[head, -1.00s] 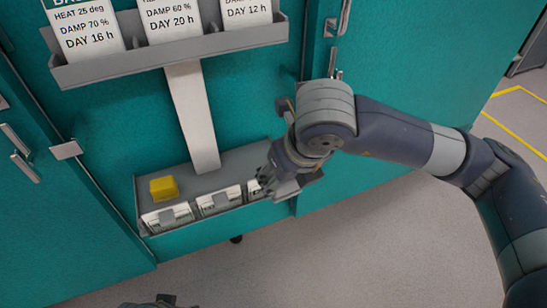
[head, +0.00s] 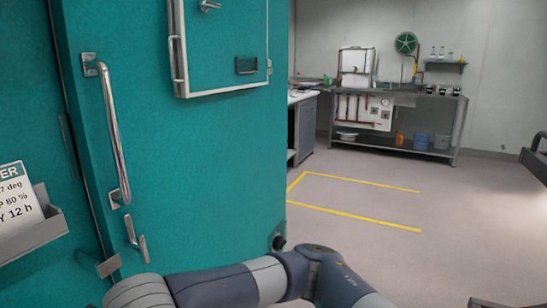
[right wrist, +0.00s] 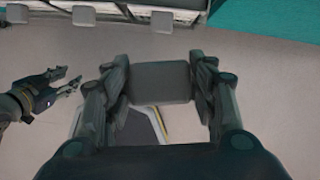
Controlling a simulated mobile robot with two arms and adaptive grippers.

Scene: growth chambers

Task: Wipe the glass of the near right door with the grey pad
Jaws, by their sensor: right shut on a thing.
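The grey pad (right wrist: 160,82) is a small rounded block between the two fingers of my right gripper (right wrist: 160,90), which is shut on it. In the head view only my right arm shows along the bottom; the gripper and pad are out of frame. A teal door (head: 200,160) with a long metal handle (head: 115,135) stands at left in the head view. On its upper part is a pale-framed teal panel (head: 222,45), cut off at the top; I cannot make out bare glass. My left gripper (right wrist: 80,80) is empty, fingers apart, at left in the right wrist view.
A card holder (head: 35,235) with a printed card is at the left edge. Yellow lines (head: 355,214) mark clear floor right of the door. A steel bench (head: 400,145) stands at the back.

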